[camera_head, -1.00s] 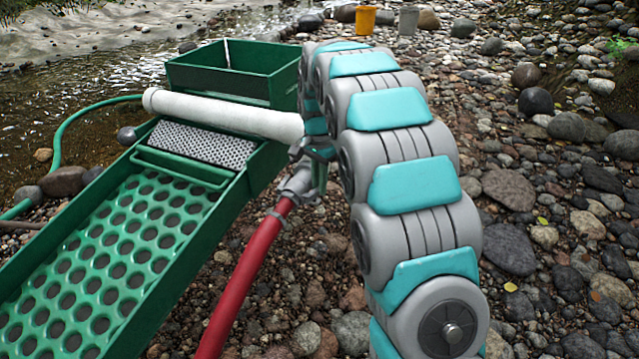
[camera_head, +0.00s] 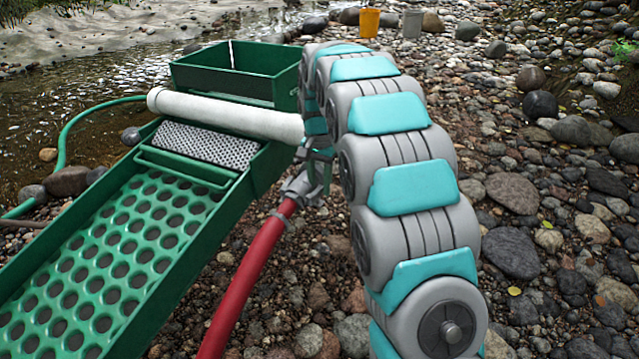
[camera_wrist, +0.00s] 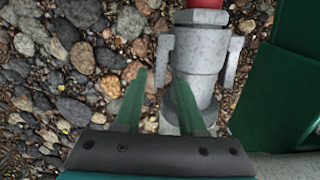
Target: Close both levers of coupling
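The grey metal coupling (camera_wrist: 200,65) joins the red hose to the fitting beside the green highbanker. It also shows in the head view (camera_head: 298,187), partly hidden by my gripper. In the wrist view one lever (camera_wrist: 163,62) stands along the coupling's left side and the other lever (camera_wrist: 233,62) along its right side, with a narrow gap to the body. My gripper (camera_wrist: 160,74) has two green fingers spread apart. The left finger is left of the left lever; the right finger overlaps the coupling body. The left lever appears between the fingertips; contact cannot be told.
The red hose (camera_head: 247,275) runs toward the front. The green highbanker (camera_head: 262,170) with its white pipe (camera_head: 225,112) stands close to the left of my arm. Stones cover the ground to the right. Orange (camera_head: 368,22) and grey (camera_head: 412,24) buckets stand far back.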

